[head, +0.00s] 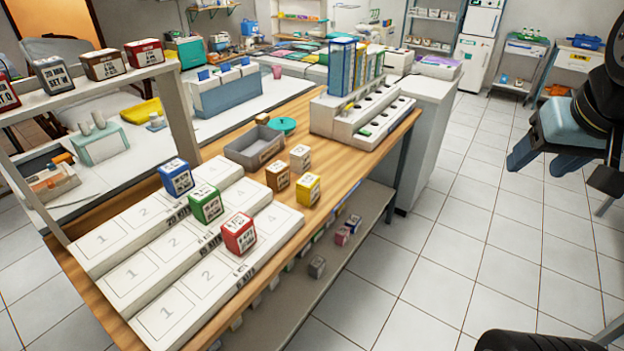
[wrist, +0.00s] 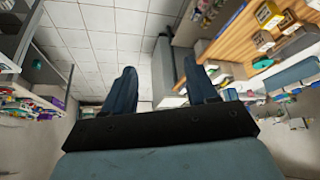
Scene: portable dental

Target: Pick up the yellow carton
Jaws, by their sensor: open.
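The yellow carton (head: 307,190) stands upright on the wooden bench top near its right edge, with a pale label on it. A brown carton (head: 278,177) is to its left and a white-grey carton (head: 300,158) is just behind it. My gripper (head: 532,163) is far to the right of the bench, over the tiled floor, apart from every carton. In the wrist view my gripper (wrist: 158,72) shows two blue fingers spread apart with nothing between them.
White numbered trays (head: 135,293) fill the bench's front left, holding blue (head: 176,177), green (head: 206,204) and red (head: 239,233) cartons. A grey bin (head: 253,147) and a white rack (head: 362,120) stand behind. A lower shelf (head: 262,328) holds small boxes.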

